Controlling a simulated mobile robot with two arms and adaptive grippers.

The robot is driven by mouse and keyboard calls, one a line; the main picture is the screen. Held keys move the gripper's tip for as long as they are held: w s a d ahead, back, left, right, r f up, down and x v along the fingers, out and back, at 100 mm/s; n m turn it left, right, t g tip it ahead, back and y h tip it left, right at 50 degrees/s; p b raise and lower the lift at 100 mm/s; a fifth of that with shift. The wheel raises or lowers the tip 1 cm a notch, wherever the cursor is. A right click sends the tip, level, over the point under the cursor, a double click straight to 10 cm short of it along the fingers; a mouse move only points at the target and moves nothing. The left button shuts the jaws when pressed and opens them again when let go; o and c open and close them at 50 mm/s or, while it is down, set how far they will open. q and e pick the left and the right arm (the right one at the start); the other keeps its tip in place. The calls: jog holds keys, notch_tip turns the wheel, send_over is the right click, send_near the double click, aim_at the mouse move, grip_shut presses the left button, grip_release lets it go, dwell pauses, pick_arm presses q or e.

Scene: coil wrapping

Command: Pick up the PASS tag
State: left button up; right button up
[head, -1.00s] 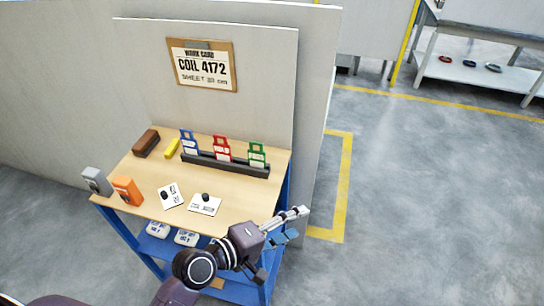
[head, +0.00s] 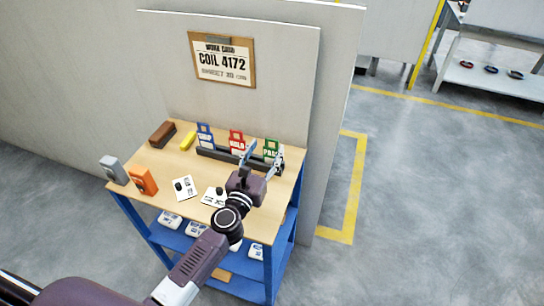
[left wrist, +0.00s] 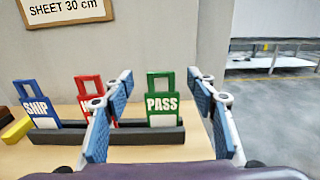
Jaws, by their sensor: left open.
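The green PASS tag (head: 271,149) stands upright at the right end of a dark rack (head: 212,153) on the bench. It also shows in the left wrist view (left wrist: 162,103), with its loop handle up. My left gripper (head: 264,160) is open and empty, just in front of the PASS tag. In the left wrist view its two fingers (left wrist: 160,92) frame the tag from either side, without visible contact. The red tag (left wrist: 88,98) is partly hidden behind the left finger. The blue tag (left wrist: 39,100) stands farther left in the rack. My right gripper is not in view.
The wooden bench top (head: 150,165) holds a brown block (head: 162,134), a yellow block (head: 188,141), a grey box (head: 113,170), an orange box (head: 143,181) and white cards (head: 184,188). A panel with a work card (head: 222,60) rises behind the rack.

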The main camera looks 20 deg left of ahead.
aim_at(271, 141)
pick_arm(q)
jog(key=w, duration=0.5)
jog(key=shift+w+d+f+b, duration=0.15)
jog(key=shift+w+f+b, duration=0.15)
jog(key=shift+b, duration=0.1)
jog(key=shift+s, duration=0.1)
jog(key=shift+c, duration=0.2)
jog(key=c, duration=1.1)
jog(key=shift+r, duration=0.1)
